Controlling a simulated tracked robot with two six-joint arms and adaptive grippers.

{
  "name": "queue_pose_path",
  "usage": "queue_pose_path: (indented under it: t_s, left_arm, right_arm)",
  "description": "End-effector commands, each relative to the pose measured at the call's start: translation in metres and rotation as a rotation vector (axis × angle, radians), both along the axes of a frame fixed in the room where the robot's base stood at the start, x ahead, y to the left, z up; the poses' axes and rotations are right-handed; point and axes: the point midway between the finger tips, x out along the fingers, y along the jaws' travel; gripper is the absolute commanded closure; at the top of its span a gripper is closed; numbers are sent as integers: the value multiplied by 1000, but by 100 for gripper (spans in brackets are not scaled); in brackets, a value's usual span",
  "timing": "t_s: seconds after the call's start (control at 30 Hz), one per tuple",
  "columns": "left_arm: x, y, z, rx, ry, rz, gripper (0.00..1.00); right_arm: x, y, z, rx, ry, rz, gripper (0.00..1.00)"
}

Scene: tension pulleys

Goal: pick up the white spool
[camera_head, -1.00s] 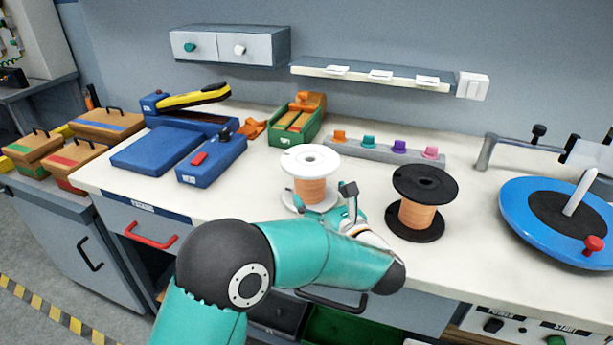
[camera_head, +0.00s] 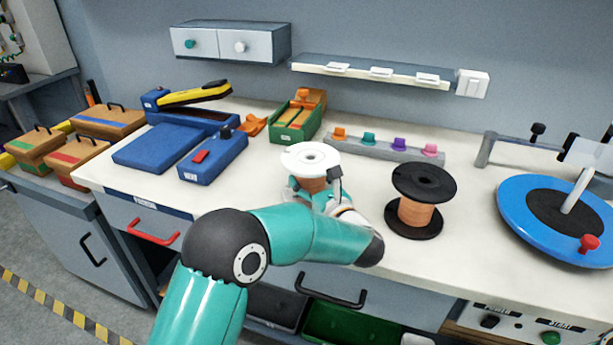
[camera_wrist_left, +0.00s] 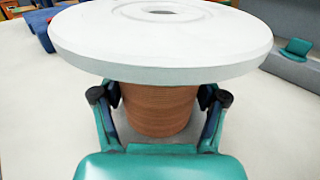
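The white spool (camera_head: 310,157), wound with copper-coloured wire, stands upright on the white bench. It also fills much of the left wrist view (camera_wrist_left: 160,40), its wide white top flange above the wire. My left gripper (camera_head: 312,188) is at the spool, below the top flange. In the left wrist view its two fingers (camera_wrist_left: 160,108) are apart, one on each side of the wire winding. The fingertips are partly hidden by the spool, and I cannot tell whether they touch the wire. My right gripper does not show.
A black spool (camera_head: 421,183) with copper wire stands close to the right. A grey rack with coloured pegs (camera_head: 383,149) is behind. A blue device (camera_head: 212,160) and a green box (camera_head: 297,122) stand to the left, and a blue round turntable (camera_head: 520,212) far right.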

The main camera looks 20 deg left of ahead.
Motion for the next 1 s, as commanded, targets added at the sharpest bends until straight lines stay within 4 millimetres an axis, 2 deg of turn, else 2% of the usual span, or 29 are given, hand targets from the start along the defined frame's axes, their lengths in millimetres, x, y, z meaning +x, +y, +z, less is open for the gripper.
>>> queue_pose_path:
  t_s: [0.03,0.3,0.4,0.77,1.0]
  left_arm:
    - [0,0,0,0,0,0,42]
    - [0,0,0,0,0,0,87]
    - [0,0,3,0,-6,0,99]
    - [0,1,7,0,-7,2,99]
    - [-1,1,29,-1,-11,3,99]
  right_arm:
    - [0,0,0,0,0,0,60]
    - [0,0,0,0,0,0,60]
    - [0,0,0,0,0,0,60]
    - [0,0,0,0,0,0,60]
    - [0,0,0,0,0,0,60]
